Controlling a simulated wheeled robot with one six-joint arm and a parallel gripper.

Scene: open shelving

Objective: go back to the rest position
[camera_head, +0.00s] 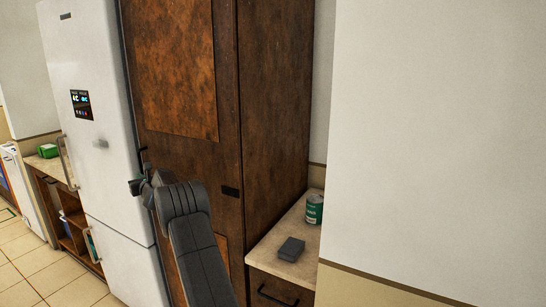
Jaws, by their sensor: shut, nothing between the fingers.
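My gripper (138,186) is small in the head view, at the far end of my dark grey arm (192,240). The arm reaches up from the bottom of the picture, and the gripper points left in front of the edge between the white fridge (102,120) and the tall brown cabinet (185,60). The gripper is shut and holds nothing. My arm hides part of the cabinet's lower front.
A green can (314,209) and a dark grey block (291,249) are on the beige counter (270,238) at right. A white wall (440,130) fills the far right. Low open shelving (75,222) with a green item (48,151) on top stands left. Tiled floor (40,275) is clear at lower left.

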